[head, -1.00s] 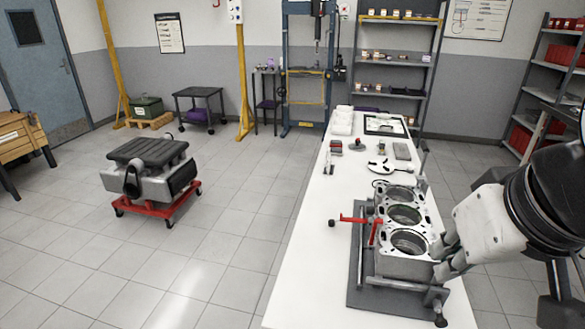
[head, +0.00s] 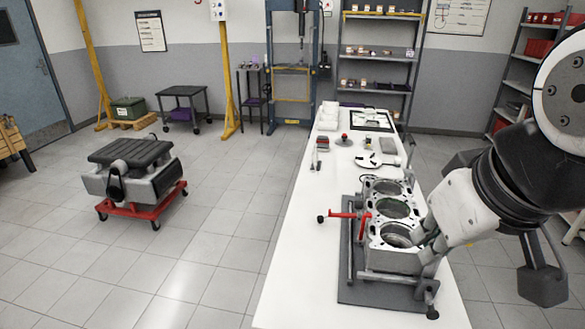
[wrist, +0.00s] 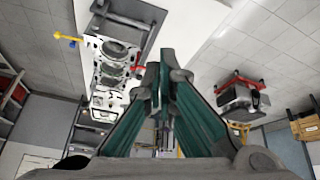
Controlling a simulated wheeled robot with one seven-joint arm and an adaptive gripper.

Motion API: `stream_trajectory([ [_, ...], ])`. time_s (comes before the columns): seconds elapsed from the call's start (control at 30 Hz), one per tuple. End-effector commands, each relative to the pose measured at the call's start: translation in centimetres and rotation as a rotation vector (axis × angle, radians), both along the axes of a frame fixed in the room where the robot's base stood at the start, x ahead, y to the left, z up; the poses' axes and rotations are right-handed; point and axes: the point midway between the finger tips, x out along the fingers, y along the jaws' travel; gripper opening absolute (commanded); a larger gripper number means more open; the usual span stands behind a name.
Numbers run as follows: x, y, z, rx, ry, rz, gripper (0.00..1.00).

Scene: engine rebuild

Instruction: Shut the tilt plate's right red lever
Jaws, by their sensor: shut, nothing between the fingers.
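The grey engine block (head: 393,262) stands on the dark tilt plate (head: 352,295) on the white bench. A red lever (head: 347,215) with a dark knob sticks out on the block's left side, its bar lying sideways. I cannot make out a right red lever in the head view; my gripper and arm cover part of that side. My gripper (head: 428,248) is at the block's right side, shut and empty. In the wrist view my gripper's fingertips (wrist: 156,82) are together, beside the engine block (wrist: 112,70). A yellow bar with a blue knob (wrist: 67,38) sticks out past the block there.
The white bench (head: 300,240) has clear room left of the plate. Small parts and a round white plate (head: 367,160) lie farther back. Shelves stand behind.

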Motion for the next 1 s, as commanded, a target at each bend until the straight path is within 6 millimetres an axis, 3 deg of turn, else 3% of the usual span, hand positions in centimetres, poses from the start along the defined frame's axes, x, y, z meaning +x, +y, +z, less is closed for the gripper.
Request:
stream_trajectory([
  [0.03, 1.7, -0.1, -1.3, -0.032, 0.012, 0.041, 0.00],
  [0.2, 6.3, -0.7, -4.1, -0.182, 0.057, 0.228, 0.00],
  [1.0, 26.0, -1.5, -17.1, -0.848, 0.337, 1.177, 0.00],
])
